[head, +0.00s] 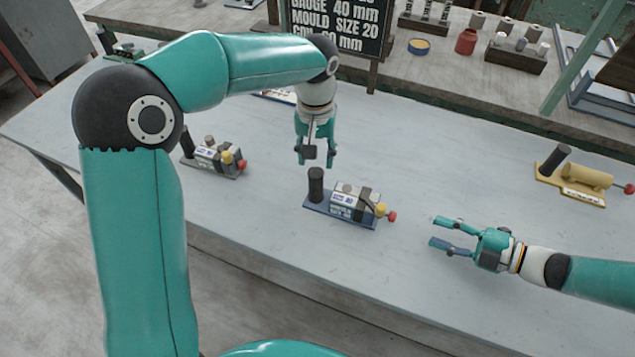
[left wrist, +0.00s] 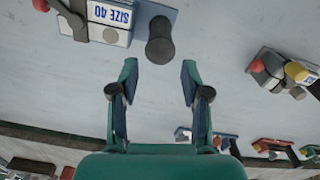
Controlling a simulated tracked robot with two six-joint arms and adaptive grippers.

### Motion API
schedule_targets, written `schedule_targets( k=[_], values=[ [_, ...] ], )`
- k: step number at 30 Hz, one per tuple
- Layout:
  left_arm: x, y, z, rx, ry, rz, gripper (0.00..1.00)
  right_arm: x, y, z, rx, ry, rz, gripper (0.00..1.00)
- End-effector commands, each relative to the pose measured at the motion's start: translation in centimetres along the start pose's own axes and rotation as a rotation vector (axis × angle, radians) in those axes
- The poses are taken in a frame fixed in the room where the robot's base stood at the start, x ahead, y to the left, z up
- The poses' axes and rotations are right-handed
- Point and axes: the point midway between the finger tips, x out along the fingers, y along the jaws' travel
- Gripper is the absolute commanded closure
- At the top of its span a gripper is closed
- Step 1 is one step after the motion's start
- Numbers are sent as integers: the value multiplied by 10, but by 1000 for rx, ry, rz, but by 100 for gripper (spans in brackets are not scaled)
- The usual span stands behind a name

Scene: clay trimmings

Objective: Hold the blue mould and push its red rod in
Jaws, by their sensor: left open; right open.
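The blue mould (head: 340,206) lies on the table in the middle of the head view. It has a blue base, an upright black handle (head: 316,185) at its left end and a white label. Its red rod end (head: 392,216) sticks out at the right, beside a yellow knob (head: 380,209). My left gripper (head: 316,163) is open, pointing down above and behind the handle. In the left wrist view the handle (left wrist: 160,45) shows just beyond the gap between the open fingers (left wrist: 159,70). My right gripper (head: 436,230) is open and empty, right of the red rod end, apart from it.
A similar grey mould (head: 217,157) lies to the left, and a yellow mould (head: 585,182) lies far right. A black sign (head: 335,25) stands at the back. A rear bench holds a red jar (head: 466,42) and wooden racks. The table between the moulds is clear.

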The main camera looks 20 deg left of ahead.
Motion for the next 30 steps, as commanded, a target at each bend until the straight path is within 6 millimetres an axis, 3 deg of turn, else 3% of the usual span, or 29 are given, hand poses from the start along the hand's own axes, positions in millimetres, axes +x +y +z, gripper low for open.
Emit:
schedule_targets(
  k=[9, 15, 21, 30],
  values=[
    [65, 0, 1, -1, -4, -1, 53, 0, 0, 0, 0, 0, 0, 58],
    [94, 0, 0, -1, -2, -1, 53, 0, 0, 0, 0, 1, 0, 58],
    [106, 0, 0, -1, -1, 0, 53, 0, 0, 0, 0, 1, 0, 58],
    [108, 0, 0, -1, 0, 0, 53, 0, 0, 0, 0, 0, 0, 58]
  ],
)
